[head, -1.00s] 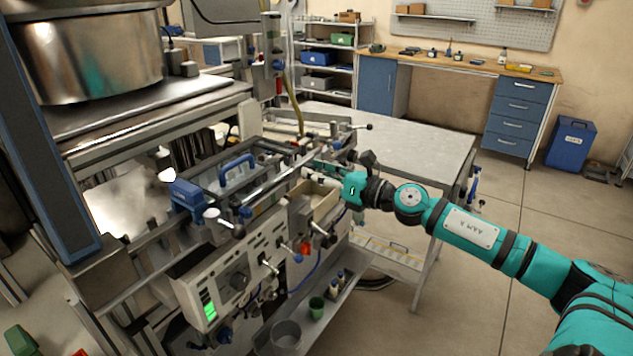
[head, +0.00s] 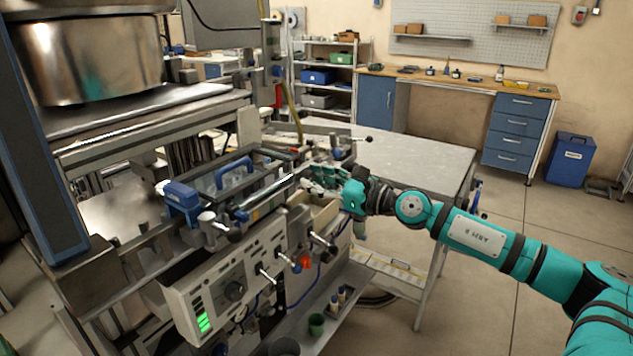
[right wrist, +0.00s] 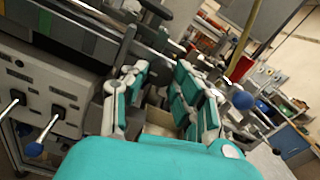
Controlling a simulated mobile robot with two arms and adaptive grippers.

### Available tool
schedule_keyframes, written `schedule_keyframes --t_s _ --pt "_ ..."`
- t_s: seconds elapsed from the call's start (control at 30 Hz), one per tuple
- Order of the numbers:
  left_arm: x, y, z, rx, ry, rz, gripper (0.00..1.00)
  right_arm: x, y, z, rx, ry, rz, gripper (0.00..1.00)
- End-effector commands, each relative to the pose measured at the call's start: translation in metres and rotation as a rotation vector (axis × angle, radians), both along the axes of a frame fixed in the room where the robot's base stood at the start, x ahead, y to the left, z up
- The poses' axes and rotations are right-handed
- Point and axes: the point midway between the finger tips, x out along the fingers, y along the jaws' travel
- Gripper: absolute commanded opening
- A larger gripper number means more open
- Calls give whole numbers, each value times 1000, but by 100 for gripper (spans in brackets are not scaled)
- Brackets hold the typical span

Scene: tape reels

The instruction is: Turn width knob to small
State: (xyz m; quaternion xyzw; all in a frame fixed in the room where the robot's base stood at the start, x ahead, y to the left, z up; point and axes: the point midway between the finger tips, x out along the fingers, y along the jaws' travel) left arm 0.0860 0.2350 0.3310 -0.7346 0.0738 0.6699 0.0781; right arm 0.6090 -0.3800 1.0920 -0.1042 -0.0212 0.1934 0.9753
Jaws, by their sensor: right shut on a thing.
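My right gripper (head: 322,178) is at the right end of the machine (head: 215,290), above a beige open bin. In the right wrist view its teal-and-grey fingers (right wrist: 160,95) reach forward beside the machine's panel. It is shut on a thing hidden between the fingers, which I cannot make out. A dark round knob (head: 233,291) sits on the front panel near a green display (head: 204,322), away from the gripper. I cannot read any width or small marking. My left gripper is not in view.
Levers (head: 263,272) and a red knob (head: 303,262) stick out of the machine's front. The beige bin (head: 325,215) is just below the gripper. A grey table (head: 410,148) stands behind my right arm.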

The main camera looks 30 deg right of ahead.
Motion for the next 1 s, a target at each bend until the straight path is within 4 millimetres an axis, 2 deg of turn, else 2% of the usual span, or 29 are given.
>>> schedule_keyframes --t_s 0.3,0.33,0.4,0.77,1.0 --pt "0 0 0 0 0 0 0 0 1 -4 -2 9 4 0" --pt "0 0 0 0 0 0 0 0 1 -4 -2 9 4 31" --pt "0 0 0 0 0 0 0 0 1 -4 -1 8 3 36" --pt "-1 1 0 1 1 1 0 -3 0 -2 1 5 2 36" --pt "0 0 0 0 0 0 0 -17 -6 -4 3 8 2 36"
